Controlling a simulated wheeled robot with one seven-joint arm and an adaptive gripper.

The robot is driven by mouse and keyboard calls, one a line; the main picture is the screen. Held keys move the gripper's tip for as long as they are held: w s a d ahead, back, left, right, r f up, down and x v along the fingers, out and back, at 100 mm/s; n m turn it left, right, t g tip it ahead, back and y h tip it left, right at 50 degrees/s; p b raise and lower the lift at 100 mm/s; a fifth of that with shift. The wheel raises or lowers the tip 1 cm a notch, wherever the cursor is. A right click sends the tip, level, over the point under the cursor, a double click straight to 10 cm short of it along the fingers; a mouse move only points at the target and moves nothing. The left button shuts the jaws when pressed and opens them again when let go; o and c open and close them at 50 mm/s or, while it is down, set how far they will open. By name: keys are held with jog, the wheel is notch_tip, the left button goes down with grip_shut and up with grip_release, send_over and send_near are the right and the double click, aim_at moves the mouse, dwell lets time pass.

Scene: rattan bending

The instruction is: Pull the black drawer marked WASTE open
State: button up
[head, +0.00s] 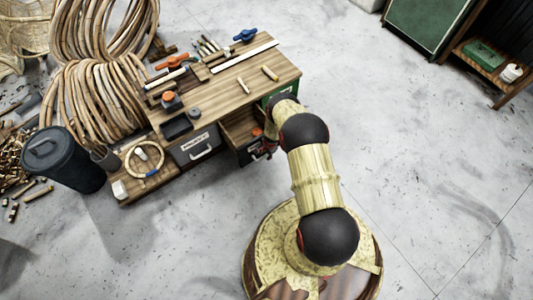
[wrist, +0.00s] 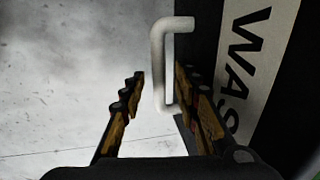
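The black drawer marked WASTE (wrist: 290,70) fills the right of the wrist view, its white label cut off after "WAS". Its pale U-shaped handle (wrist: 158,65) stands out from the front. My gripper (wrist: 160,95) is open, with one finger on each side of the handle bar. The right finger is on the drawer-front side; contact with the bar cannot be told. In the head view, my gripper (head: 266,148) is at the dark drawer front (head: 247,154) under the bench's right part. A brown cavity shows behind that front, so the drawer appears partly out.
The wooden workbench (head: 230,95) carries tools and rattan pieces. A grey labelled drawer (head: 195,146) is left of the dark one. A dark bin (head: 65,160) and rattan coils (head: 95,100) stand at left. The floor (head: 200,225) in front is clear.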

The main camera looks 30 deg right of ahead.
notch_tip(320, 180, up, 12)
jog(key=s, duration=0.2)
jog(key=shift+s+f, duration=0.15)
dwell(0.5)
dwell(0.5)
